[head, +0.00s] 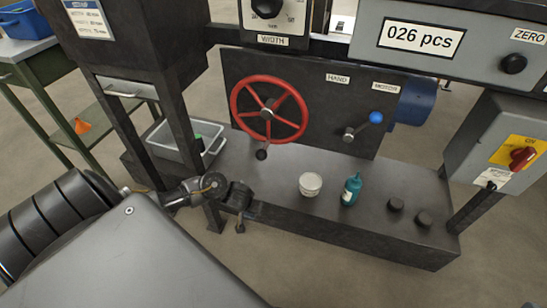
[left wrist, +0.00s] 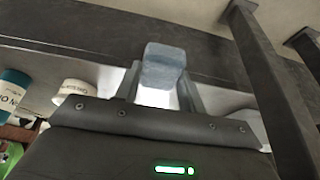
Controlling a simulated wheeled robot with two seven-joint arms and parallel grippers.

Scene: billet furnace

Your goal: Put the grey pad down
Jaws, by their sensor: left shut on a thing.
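The grey pad (left wrist: 164,66) is a small blue-grey block in the left wrist view. It sits between the two fingers of my left gripper (left wrist: 162,85), which is shut on it. In the head view my left gripper (head: 240,222) is at the front edge of the dark machine bench (head: 275,172), left of the white tub; I cannot make out the pad there. My right gripper is in neither view.
A white tub (head: 310,185), a teal bottle (head: 351,190) and two dark knobs (head: 396,204) stand on the bench. A grey tray (head: 180,146) is at left, beside a dark post. A red handwheel (head: 268,110) rises behind. The bench is bare between wheel and tub.

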